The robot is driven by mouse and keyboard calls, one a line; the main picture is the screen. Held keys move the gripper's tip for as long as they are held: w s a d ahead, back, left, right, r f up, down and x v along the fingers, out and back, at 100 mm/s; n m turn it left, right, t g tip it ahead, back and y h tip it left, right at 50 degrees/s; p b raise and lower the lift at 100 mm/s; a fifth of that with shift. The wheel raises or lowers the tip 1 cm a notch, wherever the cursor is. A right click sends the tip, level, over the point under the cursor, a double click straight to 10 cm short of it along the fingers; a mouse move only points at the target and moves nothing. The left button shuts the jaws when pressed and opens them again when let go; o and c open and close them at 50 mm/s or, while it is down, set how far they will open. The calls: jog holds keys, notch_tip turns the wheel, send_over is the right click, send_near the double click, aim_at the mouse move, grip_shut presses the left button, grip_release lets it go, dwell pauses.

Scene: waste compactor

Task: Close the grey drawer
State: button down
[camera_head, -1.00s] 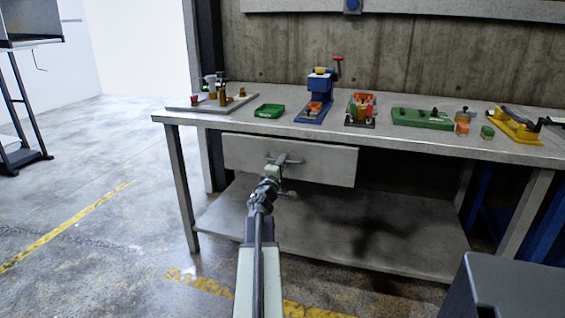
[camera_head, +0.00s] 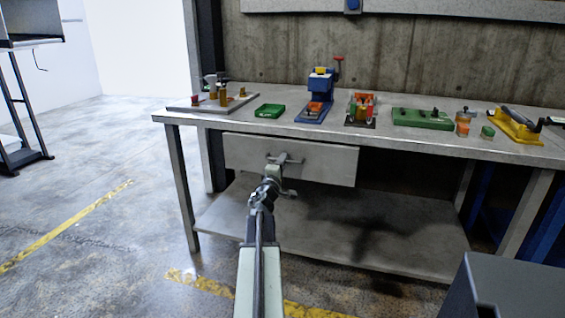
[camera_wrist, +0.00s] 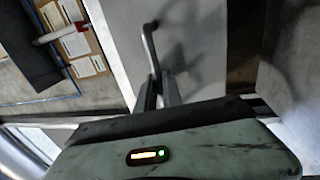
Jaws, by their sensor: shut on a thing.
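The grey drawer (camera_head: 325,163) hangs under the workbench top, its plain front facing me. How far it stands out from the bench is hard to tell. Its bar handle (camera_head: 292,160) is on the front, left of the middle. My gripper (camera_head: 273,162) is at this handle, shut on it. In the wrist view the handle (camera_wrist: 149,42) rises from between the fingers of my gripper (camera_wrist: 158,88), in front of the pale drawer front (camera_wrist: 195,50). The fingertips' exact contact is small and partly hidden.
The workbench top (camera_head: 225,121) carries a green tray (camera_head: 269,111), a blue press (camera_head: 318,95), a green fixture (camera_head: 422,118) and other small items. A lower shelf (camera_head: 240,225) lies beneath the drawer. A dark grey box (camera_head: 515,290) stands at front right. The floor at left is open.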

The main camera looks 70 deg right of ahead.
jog(key=d, duration=0.4)
jog(key=shift+w, duration=0.1)
jog(key=shift+a, duration=0.1)
jog(key=c, duration=1.8)
grip_release()
jog(key=shift+o, duration=0.2)
jog(key=shift+a, duration=0.1)
jog(key=a+f+b, duration=0.1)
jog(key=a, duration=0.6)
jog(key=shift+s+a+f, duration=0.2)
jog(key=shift+a, duration=0.1)
